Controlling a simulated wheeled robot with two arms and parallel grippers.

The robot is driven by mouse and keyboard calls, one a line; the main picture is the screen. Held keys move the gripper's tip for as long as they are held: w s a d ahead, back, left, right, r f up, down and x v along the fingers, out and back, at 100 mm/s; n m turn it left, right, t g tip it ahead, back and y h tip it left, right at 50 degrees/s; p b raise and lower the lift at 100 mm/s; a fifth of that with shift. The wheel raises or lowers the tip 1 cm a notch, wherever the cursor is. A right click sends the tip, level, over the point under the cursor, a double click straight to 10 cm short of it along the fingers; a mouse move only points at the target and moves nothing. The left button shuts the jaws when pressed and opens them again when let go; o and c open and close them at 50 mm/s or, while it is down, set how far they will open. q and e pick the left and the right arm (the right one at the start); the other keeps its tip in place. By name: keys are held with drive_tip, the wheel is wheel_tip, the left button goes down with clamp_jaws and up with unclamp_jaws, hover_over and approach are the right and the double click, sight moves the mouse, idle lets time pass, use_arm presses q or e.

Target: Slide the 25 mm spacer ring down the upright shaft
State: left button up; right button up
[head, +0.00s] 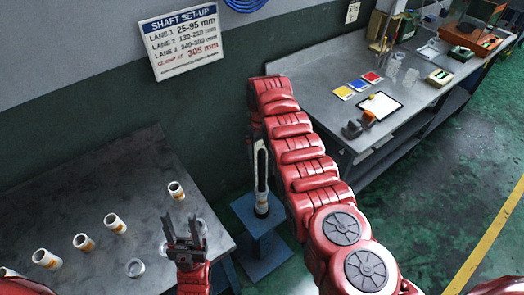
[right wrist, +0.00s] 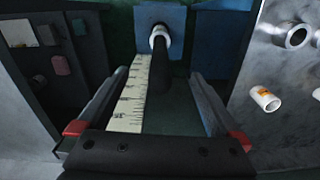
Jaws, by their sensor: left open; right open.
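The dark upright shaft (right wrist: 160,65) stands on a blue pedestal (head: 262,245). A white ring (right wrist: 158,38) is around the shaft low down, near the pedestal; its size cannot be read. A pale scale strip (right wrist: 131,95) runs beside the shaft. My right gripper (right wrist: 156,78) is open, its fingers apart on either side of the shaft and scale; in the head view it is mostly hidden by my right arm. My left gripper (head: 183,232) is open and empty above the grey table at left.
Several white spacers with orange marks, such as one (head: 176,190) and another (head: 115,223), stand on the left table (head: 95,190). A workbench (head: 325,85) with colored cards and a clipboard (head: 380,105) stands at right.

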wheel_tip(320, 180, up, 17)
drive_tip(key=p, duration=0.1)
drive_tip(key=shift+r, duration=0.2)
idle(0.3)
idle(0.6)
